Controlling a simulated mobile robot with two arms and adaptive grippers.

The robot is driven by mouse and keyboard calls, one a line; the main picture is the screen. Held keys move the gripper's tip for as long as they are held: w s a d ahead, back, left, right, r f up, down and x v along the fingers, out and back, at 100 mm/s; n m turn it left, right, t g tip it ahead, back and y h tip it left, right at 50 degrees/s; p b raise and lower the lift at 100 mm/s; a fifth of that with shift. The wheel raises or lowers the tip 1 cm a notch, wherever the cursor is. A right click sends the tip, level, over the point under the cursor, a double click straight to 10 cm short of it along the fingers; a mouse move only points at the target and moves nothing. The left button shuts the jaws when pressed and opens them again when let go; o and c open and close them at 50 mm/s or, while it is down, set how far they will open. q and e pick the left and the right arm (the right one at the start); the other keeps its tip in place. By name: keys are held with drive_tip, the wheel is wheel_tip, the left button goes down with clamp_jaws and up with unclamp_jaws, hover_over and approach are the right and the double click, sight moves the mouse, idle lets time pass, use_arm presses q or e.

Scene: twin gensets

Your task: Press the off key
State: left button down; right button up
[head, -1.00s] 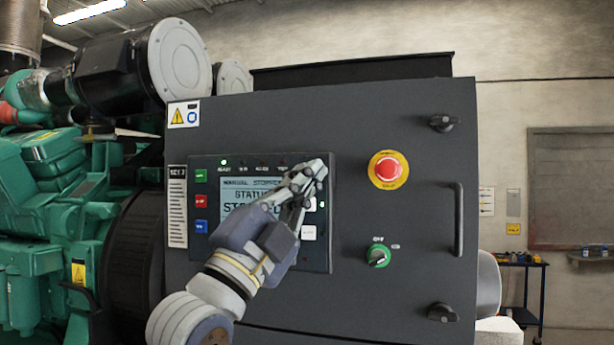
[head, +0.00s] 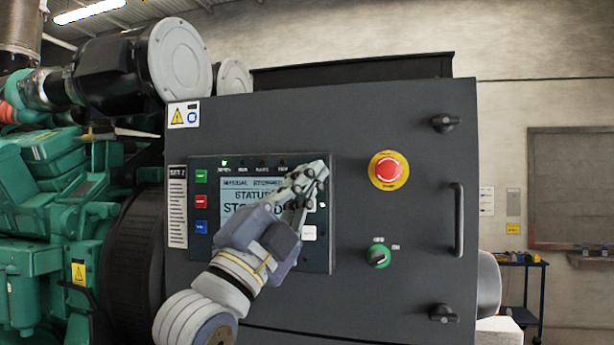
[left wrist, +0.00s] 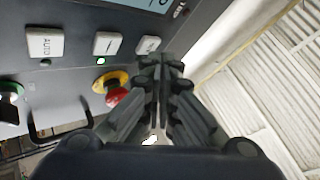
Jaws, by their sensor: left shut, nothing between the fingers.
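The control panel (head: 205,242) is on a dark grey cabinet door, with a display (head: 240,200) reading manual, stopped. White keys run down its right side. The lowest is the AUTO key (head: 308,232), also in the left wrist view (left wrist: 45,42). A middle key (left wrist: 107,43) has a lit green lamp beside it. The third key (left wrist: 148,45), whose label I cannot read, is by my left fingertips; in the head view my gripper covers it. My left gripper (head: 321,168) is shut and empty in front of the panel's upper right. Contact cannot be told. My right gripper is not in view.
A red emergency stop (head: 388,170) on a yellow ring sits right of the panel, with a green-ringed selector switch (head: 378,256) below it. A door handle (head: 458,220) stands out further right. Green, red and blue keys (head: 201,200) line the panel's left side.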

use_arm(q)
drive_tip(key=shift+w+d, duration=0.15)
drive_tip(key=shift+w, duration=0.3)
idle(0.6)
drive_tip(key=shift+s, duration=0.2)
drive_tip(key=shift+s+a, duration=0.3)
drive_tip(key=shift+s, duration=0.4)
drive_tip(key=s+a, duration=0.2)
drive_tip(key=s, duration=0.3)
drive_tip(key=shift+s+b, duration=0.35)
idle(0.5)
